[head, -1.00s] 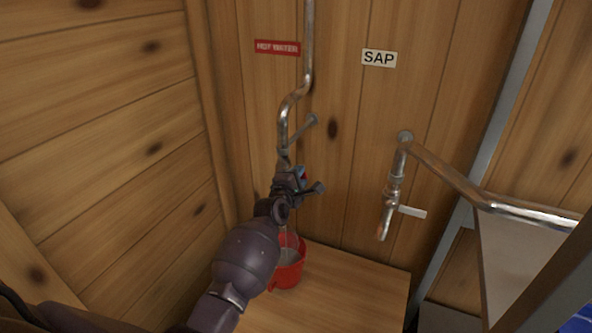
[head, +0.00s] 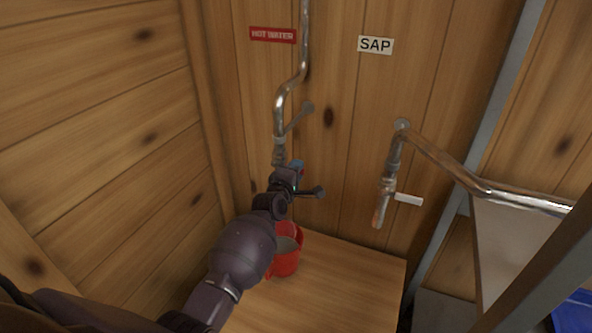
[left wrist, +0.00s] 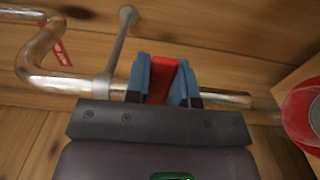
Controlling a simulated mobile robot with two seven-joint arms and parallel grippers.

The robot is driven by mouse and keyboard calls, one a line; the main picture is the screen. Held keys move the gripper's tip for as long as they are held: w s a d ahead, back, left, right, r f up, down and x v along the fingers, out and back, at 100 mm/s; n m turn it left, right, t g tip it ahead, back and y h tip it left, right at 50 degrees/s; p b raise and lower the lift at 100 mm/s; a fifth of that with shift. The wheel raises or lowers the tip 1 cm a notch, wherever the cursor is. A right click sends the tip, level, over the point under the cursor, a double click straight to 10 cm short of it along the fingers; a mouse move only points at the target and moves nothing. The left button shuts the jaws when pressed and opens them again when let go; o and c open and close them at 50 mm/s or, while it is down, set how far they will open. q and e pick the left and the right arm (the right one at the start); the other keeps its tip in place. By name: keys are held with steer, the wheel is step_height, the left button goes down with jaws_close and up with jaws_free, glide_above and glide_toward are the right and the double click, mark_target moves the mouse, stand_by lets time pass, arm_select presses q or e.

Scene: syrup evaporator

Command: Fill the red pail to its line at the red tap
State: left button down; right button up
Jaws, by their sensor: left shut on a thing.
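The red tap's red handle (left wrist: 160,80) is between the blue-padded fingers of my left gripper (left wrist: 163,82) in the left wrist view. My left gripper (head: 297,174) is shut on it at the lower end of the metal pipe under the red "HOT WATER" sign (head: 272,35). The red pail (head: 286,262) stands upright on the wooden top below the tap, partly behind my left arm. Its inside looks greyish; I cannot make out the line or the level. Part of the pail also shows at the right edge of the left wrist view (left wrist: 292,118). My right gripper is out of view.
The sap tap (head: 388,187) with a white lever is on the wall to the right, under the "SAP" sign (head: 375,45). Its pipe runs right to a metal pan (head: 520,245). The wooden top (head: 345,280) is clear right of the pail. A plank wall closes the left side.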

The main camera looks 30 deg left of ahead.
arm_select(q)
steer(key=c, duration=1)
jaws_free()
steer(key=shift+o, duration=0.2)
steer(key=shift+s, duration=0.1)
steer(key=s+p, duration=0.1)
steer(key=s, duration=0.9)
steer(key=shift+s+d+p, duration=0.3)
steer(key=shift+p, duration=0.05)
steer(key=s+d+f+m+g, duration=0.1)
steer(key=s+f+m, duration=0.4)
steer(key=s, duration=0.5)
steer(key=s+d+f+m+g, duration=0.2)
steer(key=s+f+m, duration=0.3)
steer(key=s+m, duration=0.3)
steer(key=s+d+f+m+g, duration=0.1)
steer(key=s+f+m+g, duration=0.2)
steer(key=s, duration=1)
step_height(320, 180, down, 2)
steer(key=m, duration=0.3)
steer(key=shift+s+d+g+h, duration=0.25)
steer(key=shift+s+g+h, duration=0.05)
steer(key=shift+g+h, duration=0.1)
